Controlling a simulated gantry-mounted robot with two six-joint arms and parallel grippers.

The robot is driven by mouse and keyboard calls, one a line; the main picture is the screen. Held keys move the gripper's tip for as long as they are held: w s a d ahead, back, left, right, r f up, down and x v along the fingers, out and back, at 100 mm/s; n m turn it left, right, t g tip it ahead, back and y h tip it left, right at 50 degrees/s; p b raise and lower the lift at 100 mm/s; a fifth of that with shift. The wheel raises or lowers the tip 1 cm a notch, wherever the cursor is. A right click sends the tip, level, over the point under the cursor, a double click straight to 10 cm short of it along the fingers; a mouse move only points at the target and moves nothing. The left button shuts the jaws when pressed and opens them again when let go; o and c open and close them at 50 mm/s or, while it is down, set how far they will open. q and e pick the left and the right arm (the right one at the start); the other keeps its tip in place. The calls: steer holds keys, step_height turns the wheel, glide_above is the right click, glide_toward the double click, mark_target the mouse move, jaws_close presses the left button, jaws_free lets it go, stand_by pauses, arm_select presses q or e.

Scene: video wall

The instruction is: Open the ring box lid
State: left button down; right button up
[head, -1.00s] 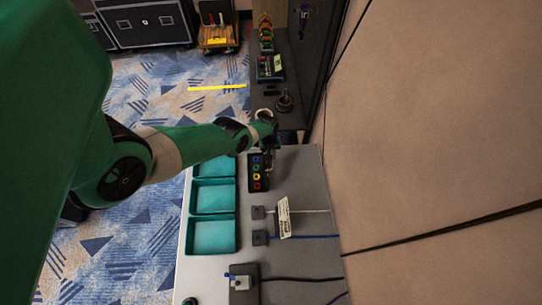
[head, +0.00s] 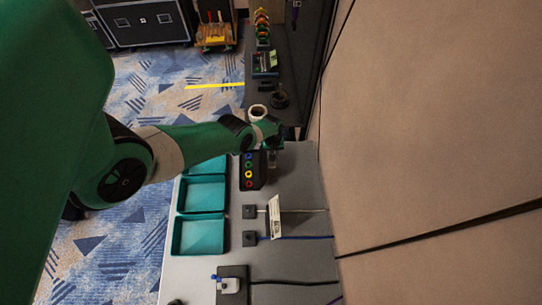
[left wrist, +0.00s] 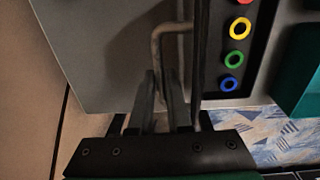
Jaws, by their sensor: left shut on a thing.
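The ring box (head: 250,172) is a narrow black box on the grey table, with a column of coloured rings exposed. In the left wrist view the box (left wrist: 231,62) shows red, green, blue and yellow rings. A dark panel, seen nearly edge-on, stands along its side and looks like the raised lid (left wrist: 201,45). A thin bent handle (left wrist: 160,40) sticks out from the panel. My left gripper (head: 272,152) is at the box's far right end. In the left wrist view the gripper (left wrist: 160,85) is shut on the handle; the exact contact is partly hidden. My right gripper is not seen.
Teal trays (head: 200,235) line the table left of the box. A white card (head: 274,216), small dark blocks with cables (head: 249,212) and a connector unit (head: 232,285) lie nearer. A beige wall (head: 430,130) closes off the right. A dark shelf with tools (head: 268,90) lies beyond.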

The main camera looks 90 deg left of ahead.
arm_select(q)
steer(key=shift+w+a+r, duration=0.2)
steer(key=shift+w, duration=0.6)
steer(key=c, duration=1.1)
jaws_free()
steer(key=shift+w+d, duration=0.1)
steer(key=shift+w, duration=0.2)
steer(key=shift+o, duration=0.9)
steer(key=shift+w+r+t, duration=0.1)
steer(key=shift+w+t, duration=0.2)
steer(key=shift+w, duration=0.05)
steer(key=shift+s, duration=0.15)
steer(key=shift+s, duration=0.1)
step_height(320, 180, up, 11)
steer(key=s+p, duration=0.1)
steer(key=p, duration=1.1)
steer(key=shift+d, duration=0.15)
